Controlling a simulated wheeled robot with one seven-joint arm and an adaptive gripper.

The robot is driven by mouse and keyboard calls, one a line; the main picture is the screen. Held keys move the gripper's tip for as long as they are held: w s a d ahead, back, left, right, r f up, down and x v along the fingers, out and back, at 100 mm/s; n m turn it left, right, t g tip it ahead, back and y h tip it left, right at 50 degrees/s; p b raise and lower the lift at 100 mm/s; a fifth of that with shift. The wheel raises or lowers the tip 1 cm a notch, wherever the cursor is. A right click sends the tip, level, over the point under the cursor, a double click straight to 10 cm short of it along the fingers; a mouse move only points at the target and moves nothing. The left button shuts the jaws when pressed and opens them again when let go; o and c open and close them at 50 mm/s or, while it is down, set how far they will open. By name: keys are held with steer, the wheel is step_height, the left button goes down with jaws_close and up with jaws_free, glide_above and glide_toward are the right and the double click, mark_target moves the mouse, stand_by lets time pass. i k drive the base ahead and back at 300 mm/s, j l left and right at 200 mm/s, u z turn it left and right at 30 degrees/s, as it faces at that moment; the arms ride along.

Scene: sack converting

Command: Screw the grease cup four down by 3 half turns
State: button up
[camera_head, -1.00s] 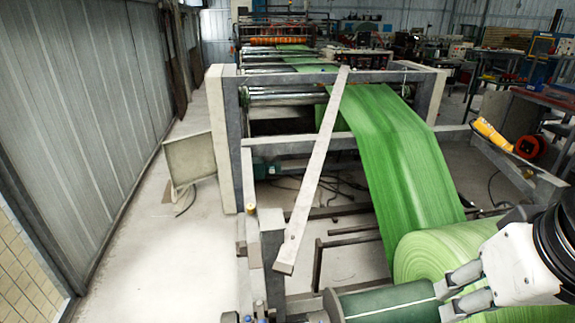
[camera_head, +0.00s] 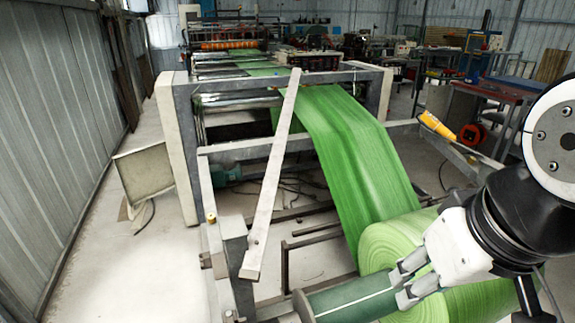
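My gripper (camera_head: 401,285) is at the lower right, in front of the large green fabric roll (camera_head: 385,240). Its two grey fingers are apart, with a gap between the tips and nothing clearly held. The tips overlap the right part of a dark green cylinder (camera_head: 345,298) in the picture; I cannot tell whether they touch it. A small yellow-topped fitting (camera_head: 211,217) sits on the frame to the left, well away from my gripper. I cannot tell whether it is a grease cup, and no cup can be made out as number four.
A long pale bar (camera_head: 272,180) slants across the machine frame (camera_head: 180,140). Green fabric (camera_head: 350,150) runs up into the machine. A yellow device (camera_head: 437,125) is on the right rail. A pale box (camera_head: 145,172) stands left; the floor (camera_head: 100,260) there is mostly clear.

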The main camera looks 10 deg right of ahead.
mark_target(211, 218)
steer(key=i+j+z, duration=0.2)
steer(key=j, duration=0.7)
steer(key=i+j+z, duration=0.2)
steer(key=j, duration=0.75)
steer(key=i+j+z, duration=0.15)
steer(key=j, duration=0.8)
steer(key=i+j+z, duration=0.2)
steer(key=j, duration=0.8)
steer(key=k+l, duration=0.05)
steer(key=k, duration=0.05)
